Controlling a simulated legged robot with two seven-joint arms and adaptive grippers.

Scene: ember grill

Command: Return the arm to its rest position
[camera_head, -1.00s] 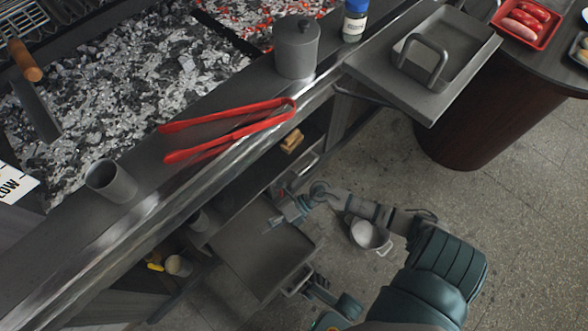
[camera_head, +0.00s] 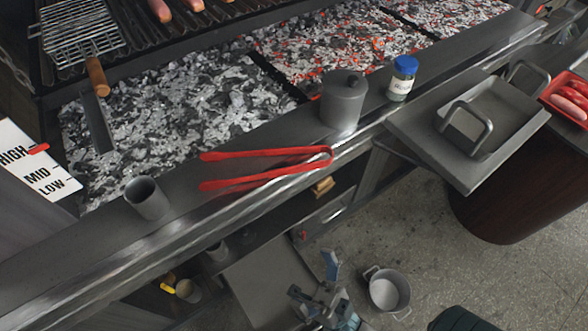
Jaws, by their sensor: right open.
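My right gripper (camera_head: 316,281) is at the lower middle of the head view. Its two fingers are spread, with nothing between them. It is in front of the grill counter, beside the grey lower shelf panel (camera_head: 262,285) and to the left of a metal pot (camera_head: 388,291) on the floor. Most of the right arm is below the picture edge. My left gripper does not show.
Red tongs (camera_head: 265,166), a grey lidded canister (camera_head: 342,101), a blue-capped jar (camera_head: 402,78) and a grey cup (camera_head: 146,198) stand or lie on the counter ledge. A handled metal tray (camera_head: 505,135) juts out at the right. Floor (camera_head: 425,215) is open below it.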

